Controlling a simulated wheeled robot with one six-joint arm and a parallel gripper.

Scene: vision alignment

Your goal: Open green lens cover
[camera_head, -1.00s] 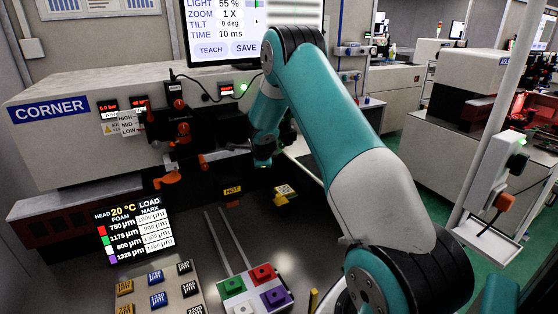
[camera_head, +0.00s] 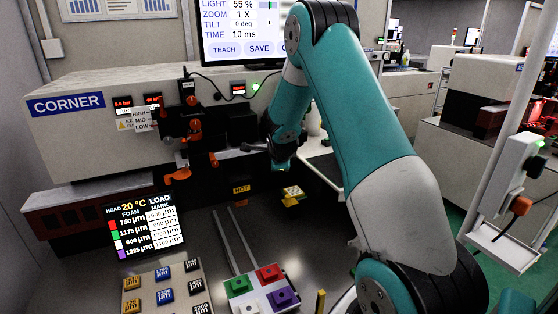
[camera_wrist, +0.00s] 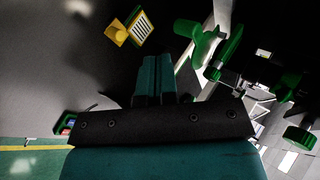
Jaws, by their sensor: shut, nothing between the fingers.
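In the wrist view, a green rounded part (camera_wrist: 203,42), which looks like the lens cover, sits at the upper middle, with a pale area on it. A green lever-like part (camera_wrist: 233,46) is just right of it. I cannot tell how far the cover is open. My gripper (camera_wrist: 158,58) is shut and empty, left of the green part and apart from it in the picture. In the head view my gripper (camera_head: 282,163) points down in front of the dark machine front; its fingers are hard to make out, and I cannot make out the cover there.
A green knob (camera_wrist: 300,137) is at the right. The CORNER machine (camera_head: 90,140) has orange levers (camera_head: 178,175). A tray of coloured blocks (camera_head: 262,290) stands in front.

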